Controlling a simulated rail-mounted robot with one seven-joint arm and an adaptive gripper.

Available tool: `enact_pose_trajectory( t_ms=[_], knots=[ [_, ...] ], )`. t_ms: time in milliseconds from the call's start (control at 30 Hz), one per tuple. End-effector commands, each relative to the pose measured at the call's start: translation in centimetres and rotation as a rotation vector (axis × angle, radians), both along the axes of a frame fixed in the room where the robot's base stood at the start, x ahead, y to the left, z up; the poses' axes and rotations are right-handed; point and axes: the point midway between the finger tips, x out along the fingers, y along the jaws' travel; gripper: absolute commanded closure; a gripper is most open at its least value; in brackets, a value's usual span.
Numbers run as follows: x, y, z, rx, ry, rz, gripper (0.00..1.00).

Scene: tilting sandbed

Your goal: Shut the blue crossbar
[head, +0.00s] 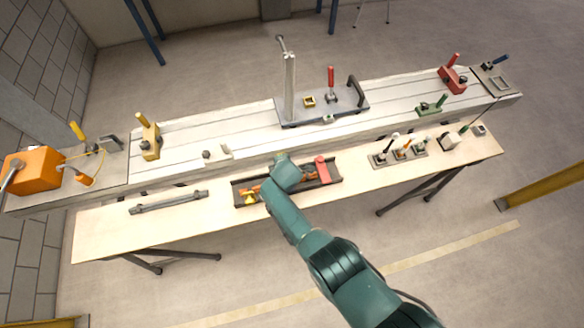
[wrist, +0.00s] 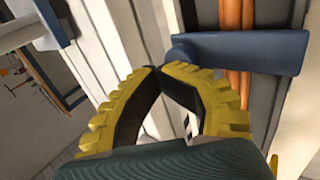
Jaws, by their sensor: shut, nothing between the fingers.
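The blue crossbar (wrist: 250,52) is in the wrist view at upper right. It lies across two orange rods (wrist: 239,14), its rounded end toward my fingers. My gripper (wrist: 158,70) has yellow ribbed fingers with dark pads, and the tips are together with nothing between them. The right fingertip is right beside the crossbar's rounded end; I cannot tell whether they touch. In the head view my arm covers the middle of a dark tray (head: 330,180) with orange rods, and I cannot make out the crossbar there.
A red block (head: 322,169) stands at the tray's right end. A grey bar (head: 168,201) lies to the left on the pale bench. Several small handled pieces (head: 402,152) stand to the right. Behind is a long slotted bed (head: 240,125) with clamps. The bench's left end is clear.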

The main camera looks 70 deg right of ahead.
Motion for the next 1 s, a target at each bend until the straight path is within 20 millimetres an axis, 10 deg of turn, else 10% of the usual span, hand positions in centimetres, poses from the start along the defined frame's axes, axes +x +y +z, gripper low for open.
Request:
enact_pose_trajectory(
  t_ms=[600, 1000],
  knots=[
    [-1.3, 1.5, -1.1, 0.009, 0.008, -0.001, 1.00],
    [-0.1, 0.9, 8.2, -0.008, -0.009, 0.006, 1.00]
  ],
)
